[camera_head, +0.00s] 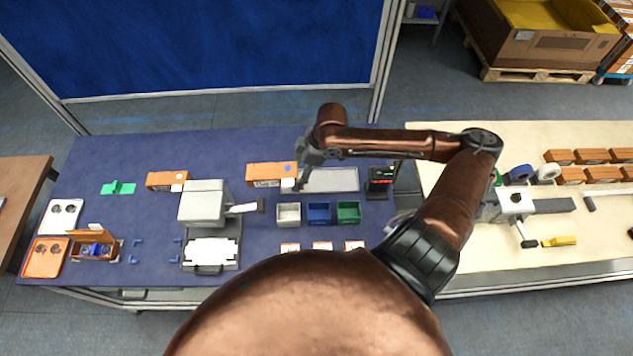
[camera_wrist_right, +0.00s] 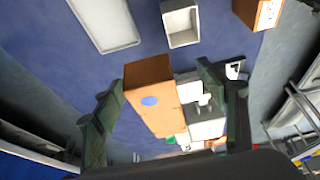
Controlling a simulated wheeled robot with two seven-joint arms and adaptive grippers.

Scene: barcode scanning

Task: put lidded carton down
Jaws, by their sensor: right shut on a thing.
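The lidded carton (camera_head: 265,174) is an orange-brown box with a white printed label and a blue round mark, at the back middle of the dark blue table. My right gripper (camera_head: 301,184) is at its right end. In the right wrist view, the carton (camera_wrist_right: 150,90) with its blue mark lies between the two fingers of my right gripper (camera_wrist_right: 165,95), which is shut on it. I cannot tell whether its underside touches the table. My left gripper is not in view.
A second carton (camera_head: 168,179) and a white machine (camera_head: 204,203) stand to the left. A grey tray (camera_head: 332,181) lies just right of the gripper, with white, blue (camera_head: 319,214) and green bins in front. A red-lit black device (camera_head: 380,180) stands further right.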

